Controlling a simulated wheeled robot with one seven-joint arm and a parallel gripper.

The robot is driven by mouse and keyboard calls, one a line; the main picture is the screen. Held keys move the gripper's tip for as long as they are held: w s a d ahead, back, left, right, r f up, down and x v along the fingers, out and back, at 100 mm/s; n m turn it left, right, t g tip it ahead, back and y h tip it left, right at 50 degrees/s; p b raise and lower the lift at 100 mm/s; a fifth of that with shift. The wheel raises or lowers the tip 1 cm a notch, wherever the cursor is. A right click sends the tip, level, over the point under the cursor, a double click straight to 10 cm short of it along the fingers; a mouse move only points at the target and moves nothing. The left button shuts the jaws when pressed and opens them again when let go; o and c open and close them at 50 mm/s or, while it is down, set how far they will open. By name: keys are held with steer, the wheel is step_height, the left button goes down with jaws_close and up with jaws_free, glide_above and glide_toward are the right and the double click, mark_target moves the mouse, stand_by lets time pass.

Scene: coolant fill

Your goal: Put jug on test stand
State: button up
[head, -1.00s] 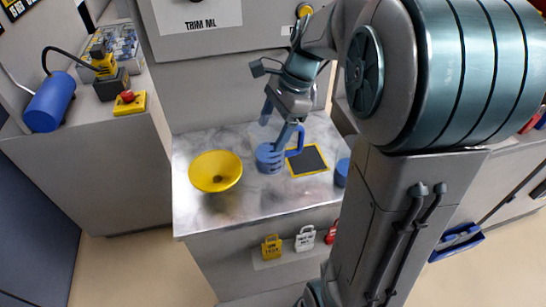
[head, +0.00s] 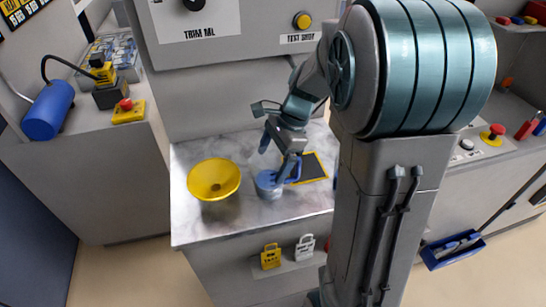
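A black square pad with a yellow border (head: 316,168), which looks like the test stand, lies flat right of the jug and is bare where visible. My arm covers its right edge. My gripper (head: 276,156) hangs over the jug with its fingers apart. One finger is at the jug's rim and handle; whether it touches is unclear. Nothing shows between the fingers.
The yellow bowl (head: 214,179) stands left of the jug. A control panel (head: 235,25) with a yellow button (head: 302,20) rises behind the bench. The bench's front left is clear.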

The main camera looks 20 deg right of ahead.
steer(key=s+v, duration=0.1)
steer(key=v, duration=1.1)
steer(key=s+a+f+n+t+h, duration=0.1)
steer(key=s+f+n+h, duration=0.1)
steer(key=s+n, duration=0.5)
steer(key=s+a+f+n+t+h, duration=0.2)
steer(key=s+f+n, duration=0.1)
steer(key=s+n, duration=0.4)
steer(key=shift+a+f+n+t+h+p, duration=0.2)
steer(key=shift+f+n+t+h+p, duration=0.1)
steer(key=shift+n, duration=0.8)
steer(key=shift+w, duration=0.1)
stand_by(0.4)
